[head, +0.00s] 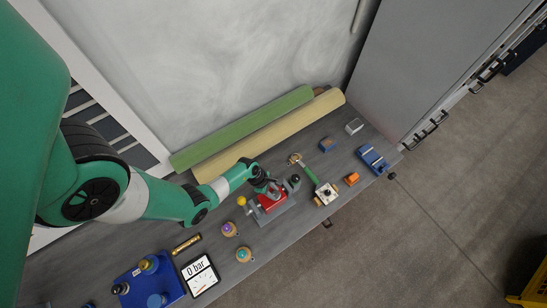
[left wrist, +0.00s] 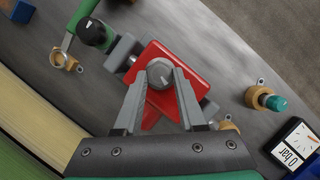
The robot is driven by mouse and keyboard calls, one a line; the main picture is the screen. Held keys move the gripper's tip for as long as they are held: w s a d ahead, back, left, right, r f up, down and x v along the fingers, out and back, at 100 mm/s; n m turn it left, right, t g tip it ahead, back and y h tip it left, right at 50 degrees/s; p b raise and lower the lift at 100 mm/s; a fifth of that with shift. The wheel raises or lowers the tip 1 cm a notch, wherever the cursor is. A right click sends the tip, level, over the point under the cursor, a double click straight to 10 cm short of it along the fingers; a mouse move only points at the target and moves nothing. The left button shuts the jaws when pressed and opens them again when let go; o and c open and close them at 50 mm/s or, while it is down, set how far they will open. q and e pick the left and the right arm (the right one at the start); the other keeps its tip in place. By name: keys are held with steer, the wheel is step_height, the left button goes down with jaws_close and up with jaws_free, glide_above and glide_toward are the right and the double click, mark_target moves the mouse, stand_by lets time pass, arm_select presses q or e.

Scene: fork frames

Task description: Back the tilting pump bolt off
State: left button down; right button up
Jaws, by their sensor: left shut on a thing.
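The red tilting block (head: 268,203) sits on a grey base on the bench, and it also shows in the left wrist view (left wrist: 187,68). A round grey bolt head (left wrist: 160,72) stands on top of the block. My left gripper (head: 264,187) is over the block in the head view. In the left wrist view its two grey fingers (left wrist: 160,84) lie on either side of the bolt head, closed on it. The bolt's shank is hidden. A display (head: 200,274) reads 0 bar. My right gripper is in neither view.
Purple (head: 229,229) and teal (head: 243,254) knobs stand nearer the front edge. A blue tray (head: 128,283) is at lower left; rolls (head: 265,135) line the back.

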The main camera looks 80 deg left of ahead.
arm_select(q)
steer(key=shift+s+d+n+y+p, duration=0.15)
steer(key=shift+n+y+p, duration=0.35)
steer(key=shift+n, duration=0.7)
steer(key=shift+f+n+y+p, duration=0.1)
steer(key=shift+n+y+p, duration=0.3)
steer(key=shift+n, duration=0.7)
steer(key=shift+d, duration=0.1)
steer(key=shift+c, duration=2.4)
jaws_free()
